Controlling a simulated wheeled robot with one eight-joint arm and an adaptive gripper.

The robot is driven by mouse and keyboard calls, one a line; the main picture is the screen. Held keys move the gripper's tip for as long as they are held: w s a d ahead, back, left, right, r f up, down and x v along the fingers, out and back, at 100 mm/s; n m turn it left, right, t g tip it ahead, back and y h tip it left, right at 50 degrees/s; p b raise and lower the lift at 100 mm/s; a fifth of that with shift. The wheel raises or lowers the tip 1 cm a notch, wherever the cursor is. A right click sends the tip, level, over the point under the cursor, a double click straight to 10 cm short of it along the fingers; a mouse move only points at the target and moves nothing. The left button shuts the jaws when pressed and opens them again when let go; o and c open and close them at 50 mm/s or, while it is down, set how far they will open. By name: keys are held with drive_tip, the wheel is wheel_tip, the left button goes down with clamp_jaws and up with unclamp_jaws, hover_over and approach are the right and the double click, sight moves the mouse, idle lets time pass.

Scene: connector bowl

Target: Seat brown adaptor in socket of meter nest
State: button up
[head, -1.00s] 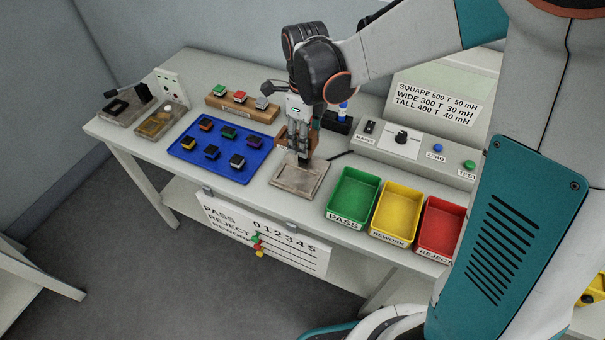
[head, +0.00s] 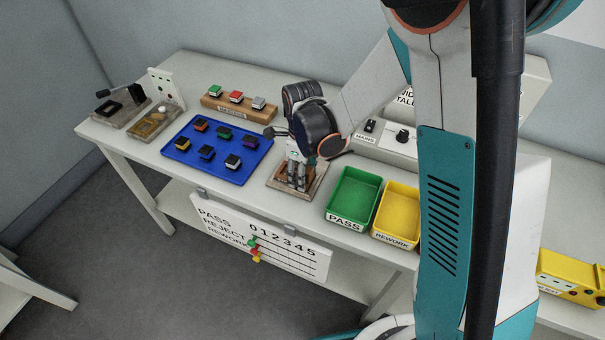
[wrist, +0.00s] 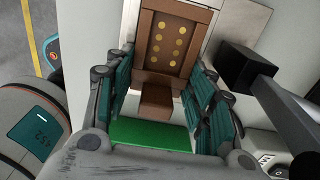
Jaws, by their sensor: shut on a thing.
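My gripper (head: 297,184) is over the meter nest (head: 275,182), a pale grey-brown plate near the table's front edge. It is shut on the brown adaptor, whose block-shaped grip (wrist: 155,101) sits between the fingers in the wrist view. The adaptor's flat brown face (wrist: 177,40) carries rows of gold dots. In the head view the adaptor (head: 283,183) lies over the nest, partly hidden by the fingers. The nest's pale edge (wrist: 240,35) shows beside it in the wrist view. The socket is covered, and I cannot tell whether the adaptor is fully down in it.
The blue tray (head: 176,155) with several coloured connectors is left of the nest. The green PASS bin (head: 345,218) and yellow REWORK bin (head: 392,235) are close to its right. The meter console (head: 385,150) stands behind. A wooden rack (head: 235,110) holds three connectors.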

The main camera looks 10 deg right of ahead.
drive_tip(key=o, duration=0.9)
wheel_tip(320, 180, up, 12)
drive_tip(key=p, duration=0.4)
drive_tip(key=shift+s+d+r+n+t, duration=1.2)
drive_tip(key=shift+s+d+r+n, duration=1.3)
drive_tip(key=shift+n, duration=1.65)
drive_tip(key=shift+s+d+r+n+t, duration=1.2)
drive_tip(key=shift+s+r+n, duration=0.95)
drive_tip(key=shift+s+n, duration=1.55)
drive_tip(key=shift+s+d+r+n+t, duration=1.2)
drive_tip(key=shift+s+d+r+n, duration=0.9)
drive_tip(key=shift+n, duration=2.45)
drive_tip(key=shift+s+a+r, duration=0.2)
drive_tip(key=shift+s+a, duration=0.1)
drive_tip(key=shift+s, duration=0.1)
